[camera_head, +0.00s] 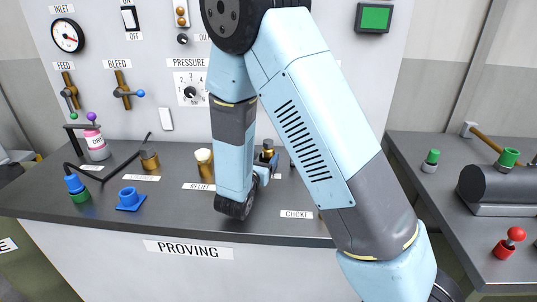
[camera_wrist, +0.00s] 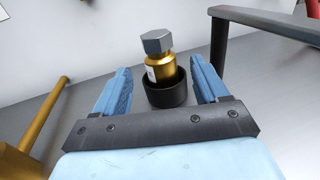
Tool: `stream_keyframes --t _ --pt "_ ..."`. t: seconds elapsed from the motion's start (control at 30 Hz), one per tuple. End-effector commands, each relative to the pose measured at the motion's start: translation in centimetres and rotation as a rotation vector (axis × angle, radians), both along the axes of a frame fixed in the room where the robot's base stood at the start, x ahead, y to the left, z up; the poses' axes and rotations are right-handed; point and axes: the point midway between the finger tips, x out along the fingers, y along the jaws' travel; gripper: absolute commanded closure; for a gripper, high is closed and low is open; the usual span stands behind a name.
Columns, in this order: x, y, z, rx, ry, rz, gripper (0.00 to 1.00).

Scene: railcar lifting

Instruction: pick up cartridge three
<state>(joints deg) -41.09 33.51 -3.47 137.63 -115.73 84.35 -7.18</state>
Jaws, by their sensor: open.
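A brass cartridge (camera_wrist: 160,68) with a grey hexagonal head stands in a black round holder (camera_wrist: 166,95) in the wrist view. A white label on its side is too small to read, so I cannot confirm its number. In the head view the brass cartridge (camera_head: 268,146) shows behind my arm, partly hidden. My gripper (camera_wrist: 159,78) is open, with one blue finger on each side of the cartridge in the picture and a gap on both sides. I cannot tell how deep the cartridge sits between the fingers. In the head view my gripper (camera_head: 264,168) is low over the counter.
The counter (camera_head: 110,222) also holds a brass cartridge (camera_head: 149,157), a cream-topped one (camera_head: 205,160), a blue fitting (camera_head: 130,199) and a pink bottle (camera_head: 96,145). A dark bracket (camera_wrist: 219,45) stands right of the fingers; a brass post (camera_wrist: 22,140) is at left.

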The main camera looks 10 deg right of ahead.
Motion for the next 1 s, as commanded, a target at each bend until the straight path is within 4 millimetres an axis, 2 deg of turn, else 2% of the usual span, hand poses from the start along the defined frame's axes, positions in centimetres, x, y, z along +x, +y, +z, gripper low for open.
stream_keyframes --t 0.17,0.43,0.7,1.0 --pt "1.0 -0.4 -0.1 0.0 -0.001 0.0 0.27" --pt "4.2 -2.0 -0.3 0.0 -0.001 -0.001 0.27" --pt "4.6 -2.2 -0.3 0.0 0.0 0.0 0.27" --pt "4.6 -2.2 -0.3 0.0 0.0 0.0 0.55"
